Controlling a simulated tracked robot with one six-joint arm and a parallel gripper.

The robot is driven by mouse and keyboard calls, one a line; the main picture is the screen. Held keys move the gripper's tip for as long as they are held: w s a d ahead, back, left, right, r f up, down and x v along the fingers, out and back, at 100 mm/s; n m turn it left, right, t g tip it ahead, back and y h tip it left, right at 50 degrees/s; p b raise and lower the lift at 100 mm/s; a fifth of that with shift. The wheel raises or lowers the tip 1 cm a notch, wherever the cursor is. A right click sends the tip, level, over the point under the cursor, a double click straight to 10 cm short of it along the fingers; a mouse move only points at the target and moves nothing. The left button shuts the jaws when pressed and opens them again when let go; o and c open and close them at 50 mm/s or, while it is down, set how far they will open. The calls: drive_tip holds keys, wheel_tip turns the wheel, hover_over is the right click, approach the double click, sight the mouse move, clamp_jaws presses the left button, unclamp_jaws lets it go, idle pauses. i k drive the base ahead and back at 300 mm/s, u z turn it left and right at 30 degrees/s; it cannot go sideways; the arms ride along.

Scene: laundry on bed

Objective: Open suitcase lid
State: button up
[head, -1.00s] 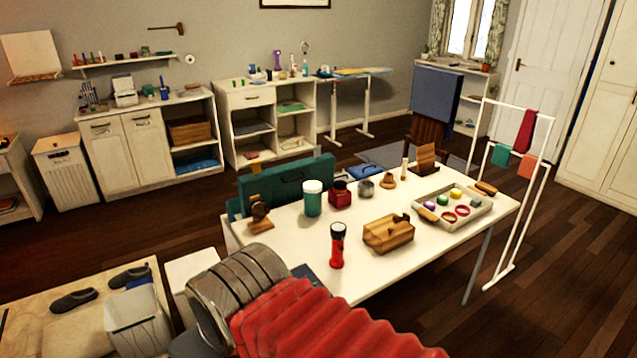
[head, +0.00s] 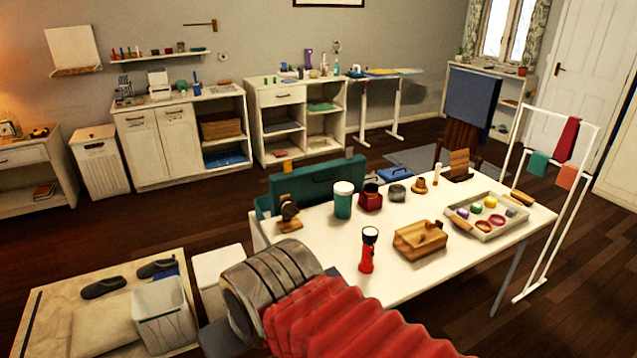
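A teal case-like thing (head: 318,185) stands behind the far left side of the white table. Its broad panel is upright, and a second teal part shows lower at its left. It may be the suitcase, but the table and the things on it hide its base, so I cannot tell how its lid stands. A small blue case (head: 394,175) lies on the floor beyond the table. My arm's red bellows and metal section fill the lower middle of the head view, in front of the table. My gripper's fingertips do not show.
The white table (head: 395,280) holds a red flashlight (head: 368,250), a wooden box (head: 420,240), a teal-green jar (head: 343,200) and a tray (head: 482,233). A white bin (head: 164,312) and dark slippers (head: 104,287) are at lower left. Dark floor (head: 130,235) is open between table and cabinets.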

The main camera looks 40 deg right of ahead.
sight(308, 186)
drive_tip(key=i, duration=0.9)
drive_tip(key=z, duration=0.05)
